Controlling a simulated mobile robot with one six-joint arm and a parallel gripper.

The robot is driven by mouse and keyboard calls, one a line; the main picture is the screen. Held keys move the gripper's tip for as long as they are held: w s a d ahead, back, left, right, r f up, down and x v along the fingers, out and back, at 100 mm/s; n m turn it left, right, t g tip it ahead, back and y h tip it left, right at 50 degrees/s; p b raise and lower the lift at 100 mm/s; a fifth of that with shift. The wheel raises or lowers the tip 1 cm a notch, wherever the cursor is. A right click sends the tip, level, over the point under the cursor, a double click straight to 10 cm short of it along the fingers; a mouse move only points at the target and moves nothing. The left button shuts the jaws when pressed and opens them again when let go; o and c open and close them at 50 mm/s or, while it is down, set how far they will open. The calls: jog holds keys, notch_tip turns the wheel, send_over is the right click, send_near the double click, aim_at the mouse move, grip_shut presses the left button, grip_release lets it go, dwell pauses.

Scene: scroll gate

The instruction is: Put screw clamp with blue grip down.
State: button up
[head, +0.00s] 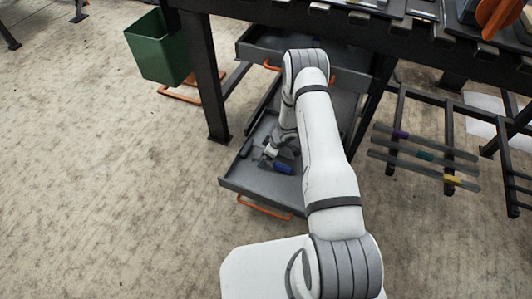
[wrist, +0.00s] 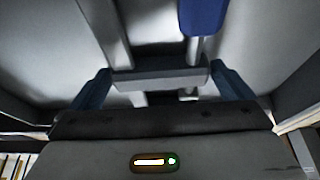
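The screw clamp with the blue grip (head: 283,167) is low in an open grey drawer under the bench. In the wrist view its grey crosspiece (wrist: 160,77) spans the space between my fingers, with a grey rail on the left and the blue grip (wrist: 203,14) at top right. My gripper (wrist: 160,72) has its fingers set wide, one at each end of the crosspiece, and appears shut on it. In the head view my arm hides most of my gripper and part of the clamp. I cannot tell whether the clamp touches the drawer floor.
The drawer's front wall (head: 252,196) and orange handle (head: 264,207) face the open floor. Dark bench legs (head: 212,100) stand beside it. A green bin (head: 160,50) is at upper left. A rack with bar clamps (head: 425,157) stands at right. The floor at left is clear.

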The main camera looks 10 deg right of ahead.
jog(key=p+v, duration=0.3)
jog(key=v, duration=0.4)
jog(key=shift+r, duration=0.4)
